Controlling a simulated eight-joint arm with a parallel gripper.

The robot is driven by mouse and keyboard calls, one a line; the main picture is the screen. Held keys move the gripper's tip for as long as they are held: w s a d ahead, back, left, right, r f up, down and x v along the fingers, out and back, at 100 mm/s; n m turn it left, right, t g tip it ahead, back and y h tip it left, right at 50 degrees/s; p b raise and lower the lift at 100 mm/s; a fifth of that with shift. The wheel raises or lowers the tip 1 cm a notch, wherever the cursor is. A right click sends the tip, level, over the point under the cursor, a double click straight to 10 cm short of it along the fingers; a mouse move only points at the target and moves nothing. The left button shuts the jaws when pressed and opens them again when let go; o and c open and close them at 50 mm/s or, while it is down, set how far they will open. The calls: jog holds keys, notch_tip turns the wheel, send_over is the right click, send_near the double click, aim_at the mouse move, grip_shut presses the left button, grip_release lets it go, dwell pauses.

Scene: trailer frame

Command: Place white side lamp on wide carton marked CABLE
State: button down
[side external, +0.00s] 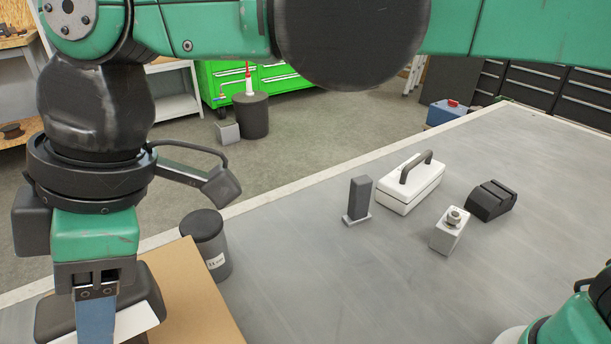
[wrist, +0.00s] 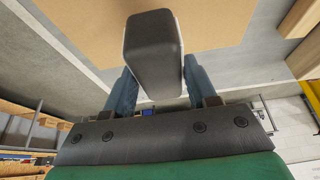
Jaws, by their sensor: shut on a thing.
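My gripper (side external: 97,312) points down at the lower left of the side view, and one blue finger shows there. It is shut on a dark-bodied block with a white face, which I take to be the white side lamp (side external: 138,322). In the wrist view the lamp (wrist: 153,50) sits between the two blue fingers, mostly dark grey with a thin white edge on its right. A wide brown carton (side external: 195,290) lies beneath and beside the gripper; its top (wrist: 225,20) also shows in the wrist view. No CABLE marking is visible. I cannot tell whether the lamp touches the carton.
A dark labelled cylinder (side external: 207,245) stands close behind the carton. Further right on the grey table (side external: 310,270) are an upright dark block (side external: 359,199), a white handled case (side external: 412,188), a white box with a knob (side external: 450,232) and a black wedge (side external: 491,200). The table's middle is clear.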

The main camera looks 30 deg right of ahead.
jog(key=shift+f, duration=0.75)
jog(key=shift+f, duration=0.1)
jog(key=shift+c, duration=1.4)
grip_release()
jog(key=v, duration=1.2)
jog(key=w+d+f+m+t, duration=0.2)
jog(key=w+d+f+m, duration=0.15)
jog(key=d, duration=0.35)
jog(key=w+d+f+m+t, duration=0.2)
jog(key=w+d+m, duration=0.1)
jog(key=d+m, duration=0.3)
jog(key=s+d+f+m+t+h, duration=0.1)
jog(key=s+d+f+m+h, duration=0.1)
jog(key=d+f+m, duration=0.2)
jog(key=s+d+f+m+t+h, duration=0.1)
jog(key=d+f+m, duration=0.3)
jog(key=d, duration=0.9)
notch_tip(320, 180, down, 4)
jog(key=shift+s+d+r+t+h, duration=0.1)
jog(key=shift+s+d+t+h, duration=0.25)
jog(key=shift+t+h, duration=0.3)
